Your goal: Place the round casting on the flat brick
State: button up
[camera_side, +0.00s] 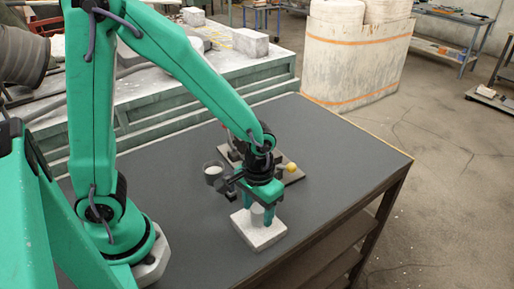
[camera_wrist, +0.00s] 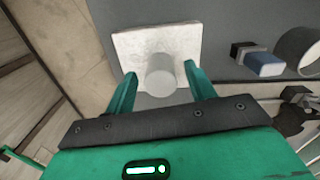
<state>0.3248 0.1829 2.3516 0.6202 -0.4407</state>
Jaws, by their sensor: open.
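The round casting (camera_wrist: 160,74) is a pale grey cylinder. It stands upright on the flat brick, near the brick's edge closest to my gripper in the wrist view. The flat brick (camera_wrist: 128,46) is a whitish square slab on the dark table; it also shows in the side view (camera_side: 259,237). My gripper (camera_wrist: 162,88) is open, with one green finger on each side of the casting. In the side view my gripper (camera_side: 258,214) is low over the brick, and the casting (camera_side: 257,211) shows between the fingers. I cannot tell whether either finger touches it.
A blue block (camera_wrist: 264,64) and a round ring-like vessel (camera_wrist: 297,50) are right in the wrist view. The table's right part is clear.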

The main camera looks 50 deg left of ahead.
aim_at(255, 206)
notch_tip(255, 206, up, 12)
dwell(0.6)
jog(key=shift+a+f, duration=0.1)
dwell(0.4)
jog(key=s+a+r+m+t, duration=0.1)
jog(key=s+a+r+t, duration=0.4)
jog(key=a, duration=0.4)
notch_tip(255, 206, up, 3)
jog(key=shift+s+a+f+t, duration=0.2)
jog(key=shift+s+a+t, duration=0.15)
jog(key=shift+s, duration=0.45)
